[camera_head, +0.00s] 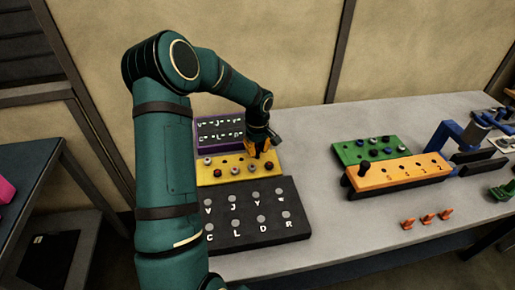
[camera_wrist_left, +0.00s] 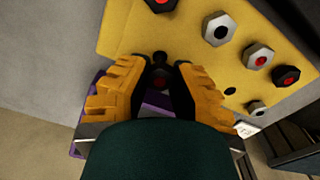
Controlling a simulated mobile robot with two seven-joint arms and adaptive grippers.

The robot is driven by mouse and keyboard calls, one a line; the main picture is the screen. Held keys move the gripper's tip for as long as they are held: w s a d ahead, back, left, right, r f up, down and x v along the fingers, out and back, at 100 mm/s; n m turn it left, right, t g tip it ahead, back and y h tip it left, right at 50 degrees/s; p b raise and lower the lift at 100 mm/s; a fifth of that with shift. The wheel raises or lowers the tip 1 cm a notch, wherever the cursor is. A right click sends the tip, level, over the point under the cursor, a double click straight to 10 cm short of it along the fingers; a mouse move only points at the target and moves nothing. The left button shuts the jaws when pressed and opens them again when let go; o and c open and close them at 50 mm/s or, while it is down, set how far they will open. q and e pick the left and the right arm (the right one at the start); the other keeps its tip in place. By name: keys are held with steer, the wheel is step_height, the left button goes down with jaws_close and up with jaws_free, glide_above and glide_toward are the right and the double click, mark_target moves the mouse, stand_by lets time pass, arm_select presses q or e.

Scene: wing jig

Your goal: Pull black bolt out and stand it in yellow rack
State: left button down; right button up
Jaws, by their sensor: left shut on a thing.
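The yellow rack (camera_head: 236,179) lies at the left of the table, with several black and silver bolts in it. It also fills the upper part of the left wrist view (camera_wrist_left: 185,58). My left gripper (camera_head: 263,152) is over the rack's back right part, pointing down. My right gripper is not in view.
A black lettered board (camera_head: 250,241) lies in front of the rack and a purple lettered panel (camera_head: 219,131) behind it. An orange jig (camera_head: 400,174) with a black peg (camera_head: 364,170) and a green rack (camera_head: 382,142) stand to the right. Table between them is clear.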

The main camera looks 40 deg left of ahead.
arm_select(q)
steer(key=shift+f+b, duration=0.7)
steer(key=shift+f, duration=0.3)
steer(key=c, duration=0.9)
jaws_free()
step_height(320, 180, up, 12)
steer(key=shift+d, duration=0.15)
steer(key=shift+s+r, duration=0.1)
step_height(320, 180, up, 7)
steer(key=p, duration=0.5)
